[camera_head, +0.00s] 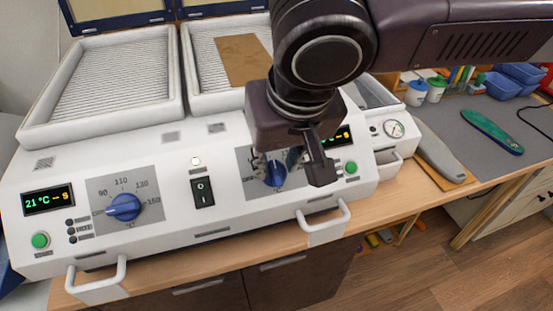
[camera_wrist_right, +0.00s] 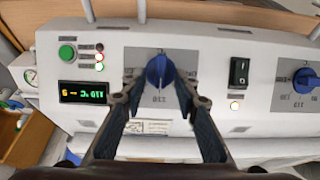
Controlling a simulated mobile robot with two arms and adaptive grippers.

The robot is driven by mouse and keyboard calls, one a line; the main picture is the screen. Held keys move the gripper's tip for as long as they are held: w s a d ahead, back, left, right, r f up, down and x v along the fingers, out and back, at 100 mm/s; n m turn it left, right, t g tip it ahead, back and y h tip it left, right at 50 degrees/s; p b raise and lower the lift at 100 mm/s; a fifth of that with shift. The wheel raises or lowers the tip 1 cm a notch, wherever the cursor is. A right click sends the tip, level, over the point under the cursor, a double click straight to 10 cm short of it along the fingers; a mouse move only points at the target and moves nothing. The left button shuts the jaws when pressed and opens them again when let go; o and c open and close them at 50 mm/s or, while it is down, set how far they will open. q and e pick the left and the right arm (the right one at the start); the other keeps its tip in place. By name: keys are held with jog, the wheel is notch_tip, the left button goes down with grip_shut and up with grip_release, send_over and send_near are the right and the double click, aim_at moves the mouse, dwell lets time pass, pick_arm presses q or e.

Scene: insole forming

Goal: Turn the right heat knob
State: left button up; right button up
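The right heat knob (camera_head: 275,174) is a blue dial on a grey scale plate on the right half of the white machine's sloped front. My right gripper (camera_head: 288,162) hangs in front of it and hides part of it and its scale. In the right wrist view the knob (camera_wrist_right: 159,71) appears upside down between the two fingertips of my right gripper (camera_wrist_right: 158,83). The fingers are apart, one on each side of the knob; I cannot tell whether either touches it. My left gripper is not in view.
The left heat knob (camera_head: 124,207), a black rocker switch (camera_head: 202,192) and green buttons (camera_head: 40,240) share the panel. White handles (camera_head: 324,222) stick out below. A brown sheet (camera_head: 243,59) lies on the right heating bed. Tools and blue bins (camera_head: 502,86) are at right.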

jog(key=shift+f, duration=0.3)
grip_shut()
